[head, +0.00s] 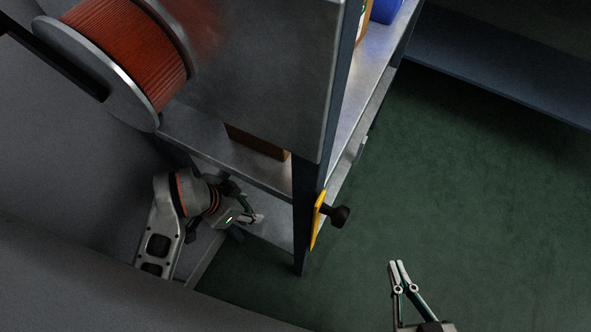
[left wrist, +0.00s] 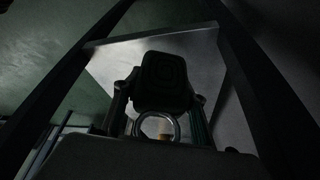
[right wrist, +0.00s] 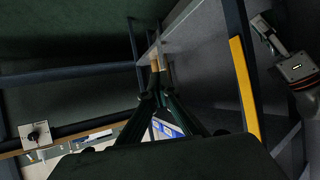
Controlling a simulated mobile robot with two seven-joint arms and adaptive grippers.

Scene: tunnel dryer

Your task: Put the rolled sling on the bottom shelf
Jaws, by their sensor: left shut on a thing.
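The rolled sling (left wrist: 164,80) is a dark coil with a metal ring (left wrist: 160,117) at its near side. In the left wrist view it sits between the fingers of my left gripper (head: 258,217), which is shut on it. In the head view that gripper reaches into the rack, under the middle shelf (head: 215,145) and over the pale bottom shelf (head: 272,228). The sling cannot be made out clearly there, and whether it touches the shelf cannot be told. My right gripper (head: 397,264) is shut and empty over the floor, right of the rack.
A brown box (head: 258,143) sits on the middle shelf. An orange cable reel (head: 130,55) is above. Green floor (head: 470,190) is open at right.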

